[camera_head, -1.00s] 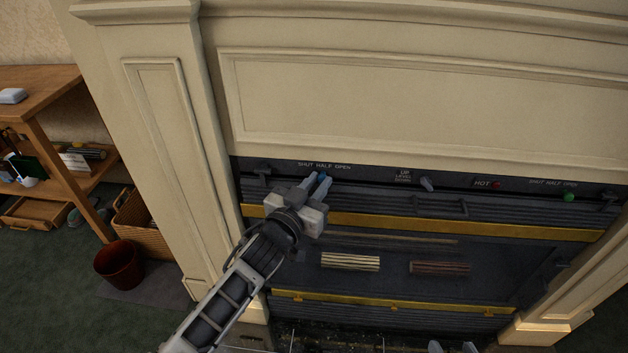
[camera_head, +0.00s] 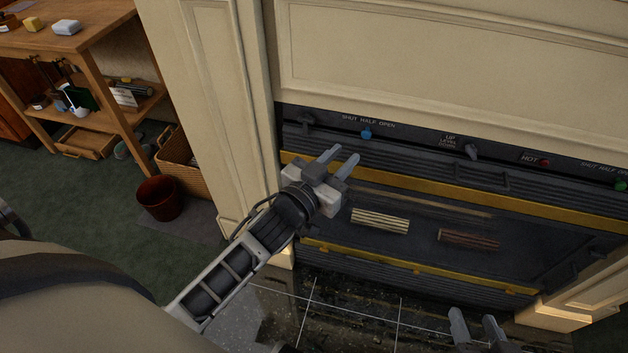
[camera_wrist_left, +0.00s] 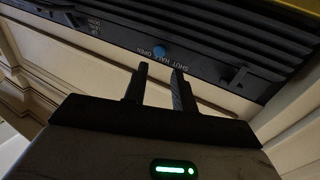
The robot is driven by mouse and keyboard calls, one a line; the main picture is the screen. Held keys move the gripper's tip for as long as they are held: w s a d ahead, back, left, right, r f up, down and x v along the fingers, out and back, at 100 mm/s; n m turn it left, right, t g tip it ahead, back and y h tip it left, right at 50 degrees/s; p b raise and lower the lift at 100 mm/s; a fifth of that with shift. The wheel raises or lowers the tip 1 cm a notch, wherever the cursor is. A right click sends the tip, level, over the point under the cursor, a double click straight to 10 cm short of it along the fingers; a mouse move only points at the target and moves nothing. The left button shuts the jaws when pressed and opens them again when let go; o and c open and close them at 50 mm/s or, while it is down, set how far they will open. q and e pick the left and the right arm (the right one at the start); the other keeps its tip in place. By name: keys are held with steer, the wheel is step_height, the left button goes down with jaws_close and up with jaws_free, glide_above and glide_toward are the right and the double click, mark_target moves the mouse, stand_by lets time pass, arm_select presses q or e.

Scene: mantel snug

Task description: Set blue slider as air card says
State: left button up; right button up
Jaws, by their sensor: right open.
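The blue slider (camera_head: 366,133) is a small round knob on the dark panel below the mantel. It stands about under the word HALF of its SHUT HALF OPEN label (camera_head: 368,121). My left gripper (camera_head: 346,155) is open and empty, below and left of the knob. In the left wrist view the blue slider (camera_wrist_left: 159,51) lies beyond the gap between the fingertips (camera_wrist_left: 158,67), apart from them. My right gripper (camera_head: 474,315) is open at the bottom edge. A white card (camera_head: 124,97) stands on the shelf at left; its text is too small to read, so I cannot tell whether it is the air card.
The same panel has an UP LEVEL DOWN lever (camera_head: 471,151), a red HOT knob (camera_head: 545,162) and a green knob (camera_head: 620,185) at right. Yellow rails (camera_head: 440,191) cross below. A waste bin (camera_head: 160,198) and wicker basket (camera_head: 182,165) stand on the floor at left.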

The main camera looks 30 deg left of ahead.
arm_select(q)
steer(key=s+a, duration=0.1)
steer(key=s, duration=0.8)
steer(key=shift+a, duration=0.4)
arm_select(e)
steer(key=shift+w, duration=0.15)
steer(key=shift+r, duration=0.1)
